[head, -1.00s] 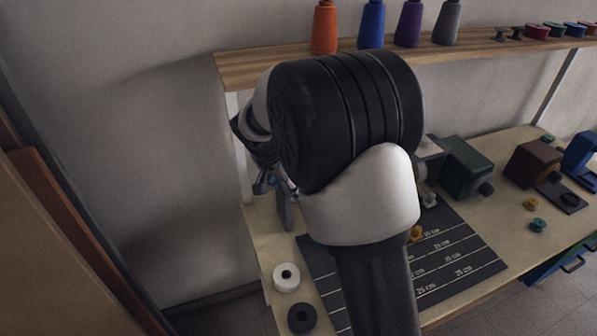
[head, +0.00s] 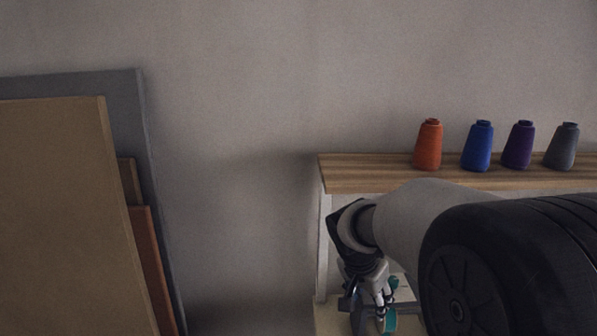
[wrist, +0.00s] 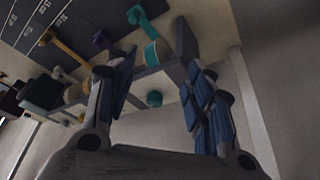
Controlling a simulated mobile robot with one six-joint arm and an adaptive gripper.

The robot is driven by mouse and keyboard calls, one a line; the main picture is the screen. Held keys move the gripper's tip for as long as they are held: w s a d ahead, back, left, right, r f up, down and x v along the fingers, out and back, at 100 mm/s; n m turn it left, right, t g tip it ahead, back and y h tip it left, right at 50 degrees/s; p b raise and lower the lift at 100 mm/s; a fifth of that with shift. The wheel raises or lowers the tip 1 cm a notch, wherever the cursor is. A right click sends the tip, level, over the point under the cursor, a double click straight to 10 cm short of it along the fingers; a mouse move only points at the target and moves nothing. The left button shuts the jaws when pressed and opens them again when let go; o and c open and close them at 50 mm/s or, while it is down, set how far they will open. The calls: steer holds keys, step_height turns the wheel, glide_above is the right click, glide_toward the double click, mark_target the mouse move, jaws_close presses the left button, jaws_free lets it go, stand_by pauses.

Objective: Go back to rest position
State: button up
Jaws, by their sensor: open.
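My gripper (head: 372,305) is low in the head view, beside the left end of the shelf unit, partly hidden by my own arm. In the wrist view my gripper (wrist: 157,68) shows its two blue-padded fingers spread apart, with nothing seen clasped between them.
A wooden shelf (head: 375,178) holds orange (head: 428,146), blue (head: 477,147), purple (head: 518,146) and grey (head: 562,147) thread cones. Tall boards (head: 60,210) lean at the left. Bare wall lies between. The wrist view shows a dark marked mat (wrist: 75,25) and a green box (wrist: 40,92).

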steer(key=s+r+n+y, duration=0.15)
steer(key=s+r, duration=0.25)
steer(key=s, duration=0.4)
steer(key=s+r+n, duration=0.3)
steer(key=s+r, duration=0.1)
steer(key=s, duration=0.3)
steer(key=s+a+n+t+y, duration=0.1)
steer(key=s+a+n, duration=0.2)
steer(key=s, duration=0.9)
steer(key=shift+s+f+n+t+y, duration=0.2)
steer(key=shift+f+n+t+y, duration=0.15)
steer(key=shift+n, duration=0.5)
